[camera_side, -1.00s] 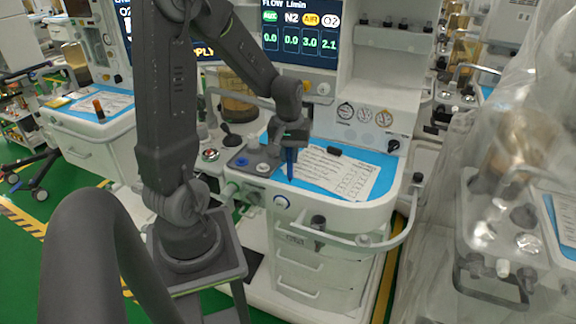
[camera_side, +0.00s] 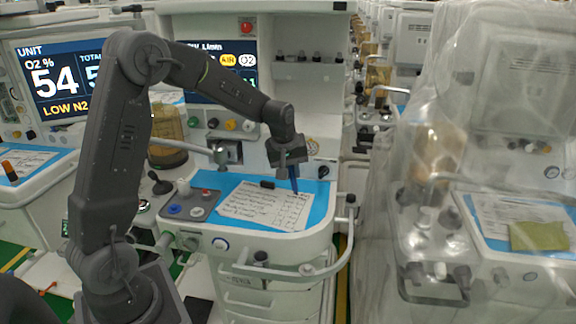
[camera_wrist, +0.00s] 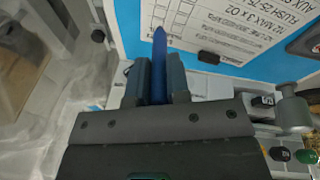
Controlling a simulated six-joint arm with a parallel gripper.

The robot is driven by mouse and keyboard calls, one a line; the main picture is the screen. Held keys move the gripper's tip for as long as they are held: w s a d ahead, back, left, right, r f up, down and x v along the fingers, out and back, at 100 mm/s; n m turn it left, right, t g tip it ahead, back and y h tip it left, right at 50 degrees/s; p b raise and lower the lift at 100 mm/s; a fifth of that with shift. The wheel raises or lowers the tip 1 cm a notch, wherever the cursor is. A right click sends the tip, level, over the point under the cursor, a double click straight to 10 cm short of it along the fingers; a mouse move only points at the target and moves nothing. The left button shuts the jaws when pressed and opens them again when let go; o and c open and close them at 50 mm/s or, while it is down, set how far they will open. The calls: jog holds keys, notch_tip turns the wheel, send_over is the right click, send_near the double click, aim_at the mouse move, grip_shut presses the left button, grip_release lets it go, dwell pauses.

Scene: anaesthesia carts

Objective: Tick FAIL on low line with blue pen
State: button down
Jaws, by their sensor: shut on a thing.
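My gripper (camera_side: 289,157) is shut on the blue pen (camera_wrist: 159,60), which points downward in the side view. The white checklist sheet (camera_side: 250,209) lies on the blue mat (camera_side: 318,207) of the cart's worktop. Its rows of handwriting lie to the left and its tick-box columns to the right in the side view. The pen tip is over or at the upper right of the sheet, by the tick boxes; contact is unclear. In the wrist view, the sheet (camera_wrist: 212,22) shows upside-down writing and box columns beside the pen. The low line and any tick marks cannot be read.
A small black object (camera_side: 267,184) lies at the sheet's top edge. A grey tray (camera_side: 187,205) with knobs is left of the sheet. Monitors and gauges stand behind. A plastic-draped cart (camera_side: 490,150) stands to the right; a rail curves around the worktop's front.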

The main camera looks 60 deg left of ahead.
jog(key=shift+f, duration=2.2)
jog(key=shift+f, duration=0.65)
jog(key=shift+w+d, duration=0.2)
jog(key=shift+d, duration=0.05)
dwell(0.7)
jog(key=shift+d, duration=0.1)
jog(key=shift+r, duration=0.15)
dwell(0.4)
jog(key=shift+r, duration=3.4)
